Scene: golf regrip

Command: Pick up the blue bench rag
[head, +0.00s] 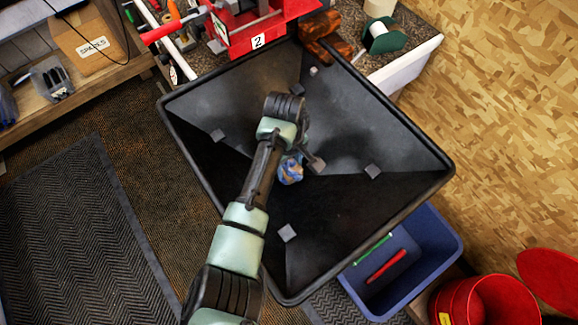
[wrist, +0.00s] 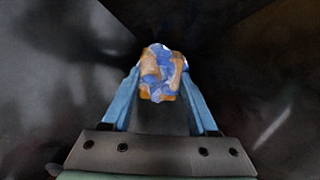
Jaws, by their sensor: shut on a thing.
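The blue bench rag (head: 290,169) is a crumpled blue cloth with tan or orange patches, seen in the head view inside a large black bin. In the wrist view the rag (wrist: 163,73) sits bunched between the two blue fingers of my gripper (wrist: 162,92). The gripper is shut on it. In the head view my gripper (head: 300,164) is partly hidden by my own wrist, over the middle of the bin. I cannot tell whether the rag touches the bin's floor.
The black bin (head: 400,118) has sloping walls with several small grey blocks on them. A red tool stand marked 2 (head: 255,38) is on the bench behind it. A blue tub (head: 436,237) with a red and a green stick lies at lower right, near a red bucket (head: 478,302).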

